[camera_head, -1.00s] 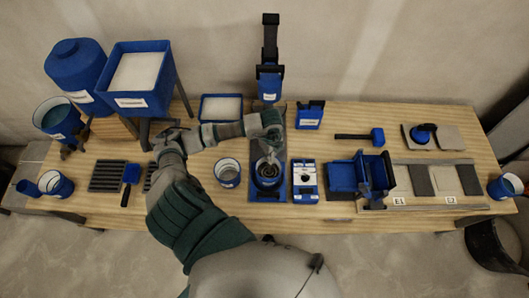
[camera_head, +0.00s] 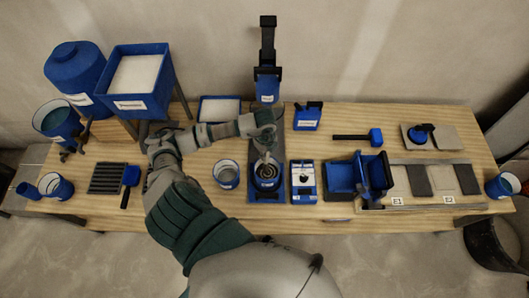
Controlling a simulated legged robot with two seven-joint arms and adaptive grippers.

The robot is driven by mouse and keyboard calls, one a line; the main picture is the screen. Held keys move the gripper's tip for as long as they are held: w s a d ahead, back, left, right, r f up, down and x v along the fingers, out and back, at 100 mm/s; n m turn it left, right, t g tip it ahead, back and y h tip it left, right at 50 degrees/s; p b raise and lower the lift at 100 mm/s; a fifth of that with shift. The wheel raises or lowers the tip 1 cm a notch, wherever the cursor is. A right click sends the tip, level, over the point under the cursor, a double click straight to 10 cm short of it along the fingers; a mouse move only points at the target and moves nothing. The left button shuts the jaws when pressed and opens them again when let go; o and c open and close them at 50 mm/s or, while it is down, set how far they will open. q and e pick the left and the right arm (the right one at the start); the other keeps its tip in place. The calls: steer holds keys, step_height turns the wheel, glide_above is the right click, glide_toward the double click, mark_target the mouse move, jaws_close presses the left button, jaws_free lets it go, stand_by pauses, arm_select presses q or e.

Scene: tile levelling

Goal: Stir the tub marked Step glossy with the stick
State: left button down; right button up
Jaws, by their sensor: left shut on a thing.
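A blue tub (camera_head: 267,185) with dark, ringed contents stands on a dark blue mat (camera_head: 254,198) at the table's middle. My left gripper (camera_head: 264,150) is just above it, pointing down. It is shut on a thin thing, apparently the stick, which is mostly hidden by the fingers; I cannot tell how deep it reaches into the tub. A second blue-rimmed tub (camera_head: 227,175) with pale contents stands to the left. The labels are too small to read. My right gripper is not in view.
A blue-and-white device (camera_head: 304,182) stands close right of the mat. A tall blue dispenser (camera_head: 268,88) stands behind. Blue bins (camera_head: 342,178) and tiles (camera_head: 420,180) lie to the right. A large blue hopper (camera_head: 140,103) stands at the back left.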

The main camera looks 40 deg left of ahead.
arm_select(q)
step_height(320, 180, up, 10)
steer(key=p, duration=0.8)
steer(key=shift+r, duration=0.2)
steer(key=shift+r+p, duration=0.35)
steer(key=shift+r, duration=0.25)
step_height(320, 180, up, 4)
steer(key=p, duration=0.3)
